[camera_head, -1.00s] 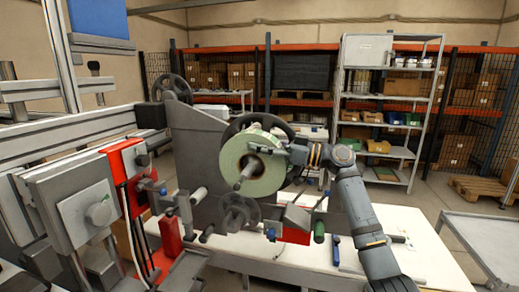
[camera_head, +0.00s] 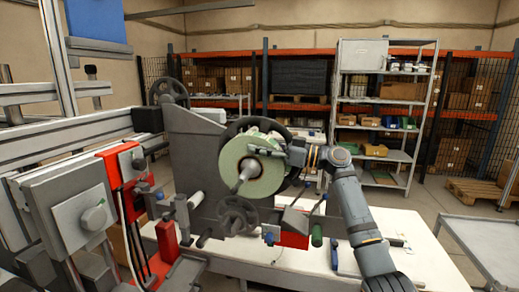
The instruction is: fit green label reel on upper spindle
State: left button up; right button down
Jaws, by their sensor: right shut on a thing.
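The green label reel (camera_head: 265,178) is pale green with a brown core and hangs upright at the machine's upper part. The upper spindle (camera_head: 237,187) is a grey rod that sticks out toward me through the reel's core, so the reel is around it. A dark round disc (camera_head: 284,129) shows behind the reel; I cannot tell whether the two touch. My right gripper (camera_head: 277,152) reaches in from the right and is shut on the reel's right side. Its fingertips partly cover the reel's face. My left gripper is not in view.
A grey handwheel (camera_head: 238,214) sits just below the reel. Red and grey machine parts (camera_head: 117,170) crowd the left. The white table (camera_head: 395,222) below holds a blue-handled tool (camera_head: 334,254). A grey cart (camera_head: 480,240) stands at the right.

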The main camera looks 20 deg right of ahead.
jog(key=c, duration=1)
grip_release()
jog(key=shift+r, duration=0.2)
jog(key=shift+c, duration=0.2)
jog(key=o, duration=0.4)
jog(key=shift+s, duration=0.2)
jog(key=shift+c, duration=0.2)
jog(key=shift+w+f, duration=0.15)
jog(key=shift+f, duration=0.1)
jog(key=r+v, duration=0.1)
jog(key=v, duration=1.1)
jog(key=shift+f, duration=0.25)
